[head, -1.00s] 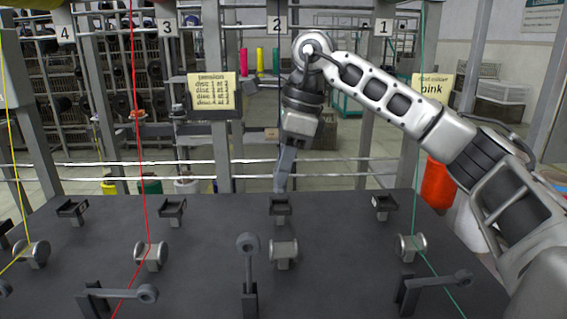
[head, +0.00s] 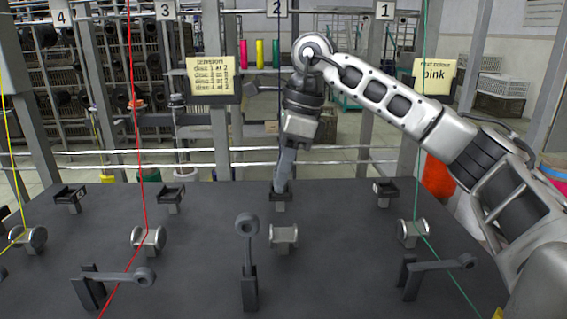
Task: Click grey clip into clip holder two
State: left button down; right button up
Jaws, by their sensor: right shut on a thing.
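Clip holder two (head: 281,203) is a small dark bracket at the back of the dark table, in line below the number 2 sign (head: 277,8). My right gripper (head: 282,187) points down at it from above, its tips at the holder's top. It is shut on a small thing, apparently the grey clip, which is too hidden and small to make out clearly. I cannot tell whether the clip sits inside the holder. My left gripper is not in view.
Similar holders stand at position one (head: 385,192), position three (head: 171,198) and position four (head: 70,198). In front are a metal roller (head: 284,236) and an upright ringed lever (head: 248,255). A red thread (head: 135,120) and a green thread (head: 421,140) run down to other rollers.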

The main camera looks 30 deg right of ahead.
jog(key=shift+f, duration=0.2)
jog(key=o, duration=1)
jog(key=p+v, duration=0.3)
jog(key=v, duration=0.9)
